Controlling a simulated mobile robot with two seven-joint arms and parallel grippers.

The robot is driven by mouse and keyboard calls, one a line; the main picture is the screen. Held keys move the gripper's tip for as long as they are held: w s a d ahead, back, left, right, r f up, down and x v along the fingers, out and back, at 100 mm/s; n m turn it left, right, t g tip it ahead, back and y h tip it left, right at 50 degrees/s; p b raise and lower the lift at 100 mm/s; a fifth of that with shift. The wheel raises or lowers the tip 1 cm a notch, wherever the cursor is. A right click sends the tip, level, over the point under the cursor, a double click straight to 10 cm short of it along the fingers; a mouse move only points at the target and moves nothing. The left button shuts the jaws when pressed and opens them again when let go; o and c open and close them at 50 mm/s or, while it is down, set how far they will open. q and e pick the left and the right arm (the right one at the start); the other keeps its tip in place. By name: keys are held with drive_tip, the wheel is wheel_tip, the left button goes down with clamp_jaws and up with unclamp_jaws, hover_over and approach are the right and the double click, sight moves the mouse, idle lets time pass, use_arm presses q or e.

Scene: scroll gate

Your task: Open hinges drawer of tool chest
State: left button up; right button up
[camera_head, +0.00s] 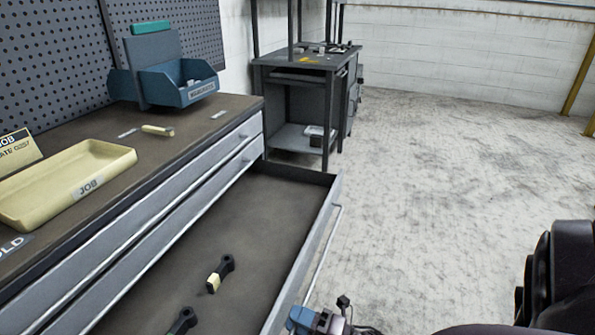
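The grey tool chest (130,243) stands at the left. Its lower drawer (250,215) is pulled well out, with the dark floor exposed. A thin bar handle (327,245) runs along the drawer's front. Inside lie a black part with a cream tag (220,272) and another with a green tag (184,320), cut off by the bottom edge. What looks like my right gripper (325,320), blue and grey with black pieces, is at the bottom edge beside the drawer front. Its fingers are mostly cut off, and I cannot tell whether it touches the handle. My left gripper is not in view.
On the chest top are a cream JOB tray (110,158), a blue bin (180,83) and a small cream-tagged piece (157,130). Two narrower drawers above look shut. A grey workbench (300,85) stands behind.

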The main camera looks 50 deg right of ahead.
drive_tip(key=shift+s, duration=0.1)
drive_tip(key=v, duration=1)
drive_tip(key=shift+s, duration=0.3)
drive_tip(key=shift+d, duration=0.1)
idle(0.3)
